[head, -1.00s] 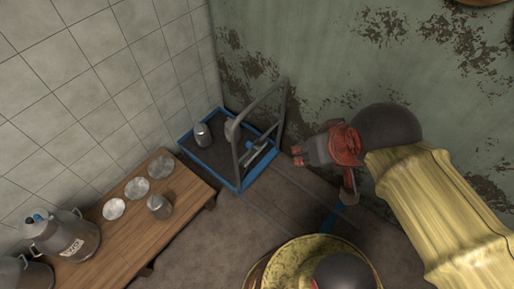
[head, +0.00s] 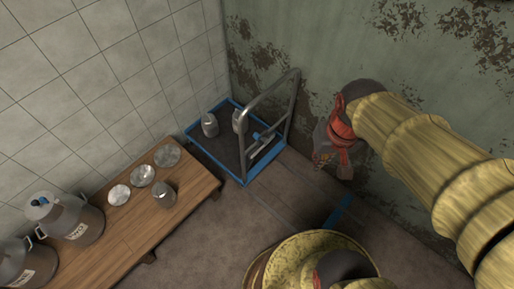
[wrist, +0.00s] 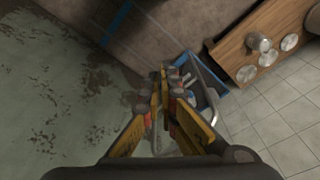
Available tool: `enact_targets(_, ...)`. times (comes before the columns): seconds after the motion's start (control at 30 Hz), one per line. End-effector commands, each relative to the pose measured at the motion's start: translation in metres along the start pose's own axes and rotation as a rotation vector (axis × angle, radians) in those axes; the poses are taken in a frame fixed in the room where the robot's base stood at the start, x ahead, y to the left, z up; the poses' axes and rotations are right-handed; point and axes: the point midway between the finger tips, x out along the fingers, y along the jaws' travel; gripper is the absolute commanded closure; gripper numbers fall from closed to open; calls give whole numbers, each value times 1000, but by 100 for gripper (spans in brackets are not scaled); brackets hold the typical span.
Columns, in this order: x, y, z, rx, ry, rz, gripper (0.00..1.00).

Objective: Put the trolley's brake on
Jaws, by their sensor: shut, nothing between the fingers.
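The trolley (head: 243,181) stands in the corner, with a dark deck, blue edges and an upright grey tube handle. Grey and blue parts (head: 262,145) sit low inside the handle frame; I cannot tell which is the brake or how it is set. A metal can (head: 209,125) stands on the deck. My gripper (head: 319,160) is shut and empty, right of the handle and apart from it in the head view. In the wrist view its fingertips (wrist: 164,74) meet in front of the trolley (wrist: 221,92), hiding part of it.
A wooden bench (head: 110,232) on the left holds a metal cup (head: 164,194), round metal lids and large cans (head: 75,217). A worn green wall is close behind my arm. Floor is clear between bench and trolley. A blue strip (head: 338,211) lies on the floor.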

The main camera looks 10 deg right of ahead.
Motion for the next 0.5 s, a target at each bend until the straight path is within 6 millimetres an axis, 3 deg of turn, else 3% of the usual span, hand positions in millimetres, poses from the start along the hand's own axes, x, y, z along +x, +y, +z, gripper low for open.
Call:
enact_targets(0.1,32,1,2,46,-97,-20,100)
enact_targets(0.5,120,-15,20,267,-415,-133,100)
